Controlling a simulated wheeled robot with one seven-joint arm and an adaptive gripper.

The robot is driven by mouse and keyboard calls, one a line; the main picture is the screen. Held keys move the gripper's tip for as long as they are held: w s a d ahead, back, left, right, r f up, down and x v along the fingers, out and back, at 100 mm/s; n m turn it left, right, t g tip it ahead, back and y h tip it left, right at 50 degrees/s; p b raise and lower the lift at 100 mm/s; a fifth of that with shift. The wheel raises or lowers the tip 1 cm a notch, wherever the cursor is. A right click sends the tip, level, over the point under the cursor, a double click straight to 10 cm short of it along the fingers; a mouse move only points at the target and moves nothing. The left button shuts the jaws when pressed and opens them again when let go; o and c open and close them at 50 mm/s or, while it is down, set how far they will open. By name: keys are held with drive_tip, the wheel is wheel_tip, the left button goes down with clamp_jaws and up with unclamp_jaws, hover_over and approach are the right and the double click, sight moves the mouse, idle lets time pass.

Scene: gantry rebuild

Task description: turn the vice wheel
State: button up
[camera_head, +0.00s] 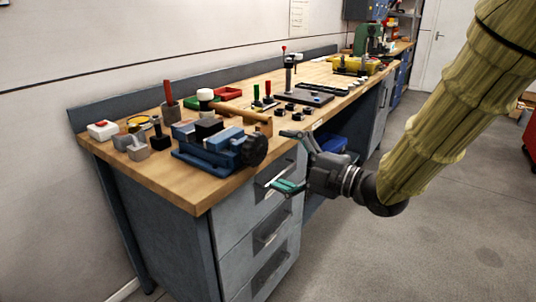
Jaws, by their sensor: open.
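The vice (205,150) is blue with dark jaws and sits near the front edge of the wooden workbench. Its wheel (253,150) is a black round handwheel on the vice's right side, close to the bench edge. My gripper (287,160) is open and empty, to the right of the wheel and apart from it in the picture. Its two fingers with teal pads point left towards the wheel, in front of the drawers. The gap in depth between fingers and wheel is hard to judge.
A mallet (240,114) lies just behind the vice. A drill-like stand (288,75) and small black parts are farther back. Drawer handles (268,232) stick out below. The floor (400,250) at right is clear.

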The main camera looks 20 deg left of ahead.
drive_tip(key=shift+v, duration=2.5)
drive_tip(key=w+d+f+m+t+h, duration=0.1)
drive_tip(key=d+f+m+h, duration=0.2)
drive_tip(key=f, duration=0.5)
drive_tip(key=w+d+f+m+t+h, duration=0.1)
drive_tip(key=d+f+m+h, duration=0.15)
drive_tip(key=f+m, duration=0.4)
drive_tip(key=w+d+f+m+t+h, duration=0.1)
drive_tip(key=d+f+m, duration=0.2)
drive_tip(key=f, duration=0.6)
drive_tip(key=s+d+f+m+g+h, duration=0.2)
drive_tip(key=s+d+f+m+h, duration=0.25)
drive_tip(key=f, duration=0.65)
drive_tip(key=s+d+f+m+g+h, duration=0.15)
drive_tip(key=s+d+f+m, duration=0.4)
drive_tip(key=f, duration=0.55)
drive_tip(key=s+d+f+m+g+h, duration=0.2)
drive_tip(key=s+d+f, duration=0.2)
drive_tip(key=s, duration=0.4)
drive_tip(key=s+d+f+m+g+h, duration=0.15)
drive_tip(key=s+d+f, duration=0.3)
drive_tip(key=s, duration=0.45)
drive_tip(key=s+d+f+m+g+h, duration=0.1)
drive_tip(key=s+d+f+m+g, duration=0.15)
drive_tip(key=s+f, duration=0.4)
wheel_tip(320, 180, up, 21)
drive_tip(key=s+p, duration=0.1)
drive_tip(key=p, duration=1.8)
drive_tip(key=shift+d+p, duration=0.2)
drive_tip(key=shift+p, duration=0.1)
